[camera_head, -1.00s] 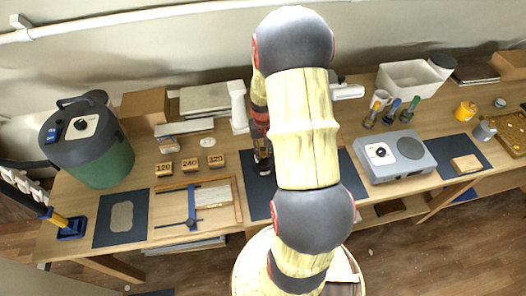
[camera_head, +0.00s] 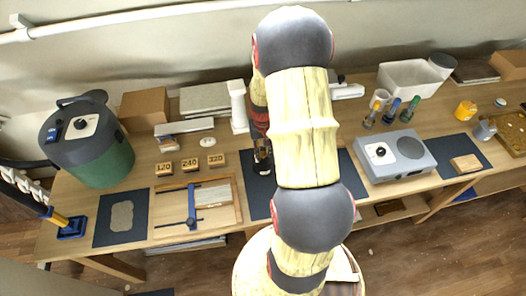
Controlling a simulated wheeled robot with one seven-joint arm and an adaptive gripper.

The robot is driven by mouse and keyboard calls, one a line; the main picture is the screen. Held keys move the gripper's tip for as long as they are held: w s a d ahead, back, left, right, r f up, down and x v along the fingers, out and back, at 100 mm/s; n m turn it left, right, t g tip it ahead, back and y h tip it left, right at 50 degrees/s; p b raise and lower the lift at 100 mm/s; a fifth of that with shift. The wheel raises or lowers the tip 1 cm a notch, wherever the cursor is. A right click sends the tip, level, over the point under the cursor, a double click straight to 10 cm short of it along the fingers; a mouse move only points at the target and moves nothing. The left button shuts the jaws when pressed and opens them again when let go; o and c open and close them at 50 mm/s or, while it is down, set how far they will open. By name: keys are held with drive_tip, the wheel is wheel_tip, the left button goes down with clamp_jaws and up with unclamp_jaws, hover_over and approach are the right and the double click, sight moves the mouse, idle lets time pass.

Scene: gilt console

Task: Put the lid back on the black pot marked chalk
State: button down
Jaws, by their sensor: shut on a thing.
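My gripper (camera_head: 263,160) is small in view, pointing down over the dark mat (camera_head: 258,198) at the middle of the bench, just left of my arm. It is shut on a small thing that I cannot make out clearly. I cannot pick out the black pot marked chalk or its lid. My arm covers the middle of the bench, so either may be hidden behind it.
Left of my gripper are wooden blocks marked 120, 240 and 320 (camera_head: 216,160), a white post (camera_head: 238,105) and a wooden tray (camera_head: 238,214) with a blue clamp. To the right are a grey machine (camera_head: 378,169), coloured-handled tools (camera_head: 390,110) and a white bin (camera_head: 400,77).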

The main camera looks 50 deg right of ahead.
drive_tip(key=c, duration=1.6)
unclamp_jaws()
drive_tip(key=shift+o, duration=1)
drive_tip(key=o, duration=0.3)
drive_tip(key=shift+r, duration=0.15)
drive_tip(key=shift+r+p, duration=2.45)
drive_tip(key=shift+r, duration=0.95)
drive_tip(key=shift+c, duration=0.8)
